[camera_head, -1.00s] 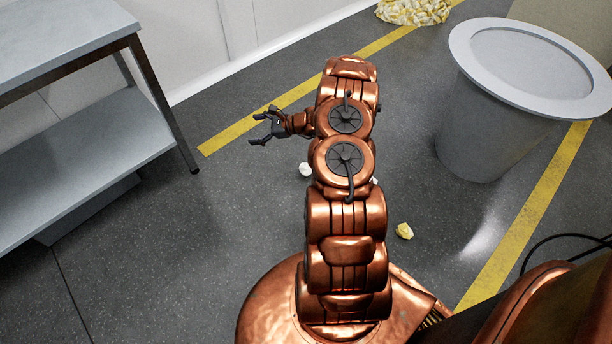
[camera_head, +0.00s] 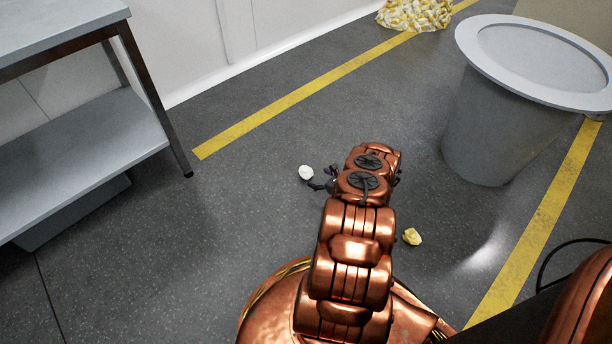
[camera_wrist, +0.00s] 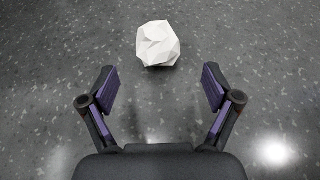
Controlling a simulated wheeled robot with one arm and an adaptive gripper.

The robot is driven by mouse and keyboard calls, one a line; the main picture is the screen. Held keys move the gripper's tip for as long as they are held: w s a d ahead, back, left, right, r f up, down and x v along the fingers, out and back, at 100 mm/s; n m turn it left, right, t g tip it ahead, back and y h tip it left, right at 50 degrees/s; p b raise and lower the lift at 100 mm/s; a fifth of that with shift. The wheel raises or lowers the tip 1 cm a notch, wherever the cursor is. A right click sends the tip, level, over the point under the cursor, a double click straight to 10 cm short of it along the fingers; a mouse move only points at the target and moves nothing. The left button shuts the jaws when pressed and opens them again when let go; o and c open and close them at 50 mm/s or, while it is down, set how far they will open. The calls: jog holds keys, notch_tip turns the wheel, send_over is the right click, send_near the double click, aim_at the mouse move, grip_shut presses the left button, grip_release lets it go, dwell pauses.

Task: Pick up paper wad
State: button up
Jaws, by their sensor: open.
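A white, faceted paper wad (camera_head: 306,173) lies on the dark floor left of my arm. In the wrist view the paper wad (camera_wrist: 158,44) lies beyond my fingertips, centred between them sideways and apart from both. My gripper (camera_wrist: 158,86) is open and empty, with dark fingers and purple pads. In the head view my gripper (camera_head: 322,180) is mostly hidden by my arm, low beside the white wad. A yellow crumpled wad (camera_head: 412,236) lies on the floor to the right of my arm.
A grey bin (camera_head: 500,130) with a wide rim stands at the right. A metal shelf table (camera_head: 85,150) stands at the left. A yellow and white crumpled heap (camera_head: 415,14) lies at the back. Yellow lines (camera_head: 300,95) mark the floor. Floor around the white wad is clear.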

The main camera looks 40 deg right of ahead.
aim_at(312, 176)
jog(key=shift+b+x, duration=0.3)
jog(key=shift+x, duration=0.8)
jog(key=shift+w+a+f+b, duration=0.1)
jog(key=shift+w+f+b, duration=0.2)
jog(key=shift+f, duration=0.1)
jog(key=b+x, duration=0.1)
jog(key=x, duration=0.1)
jog(key=b+x, duration=0.1)
jog(key=shift+w+f, duration=0.25)
jog(key=shift+f, duration=0.15)
jog(key=shift+w, duration=0.25)
jog(key=shift+c, duration=0.2)
jog(key=c, duration=0.8)
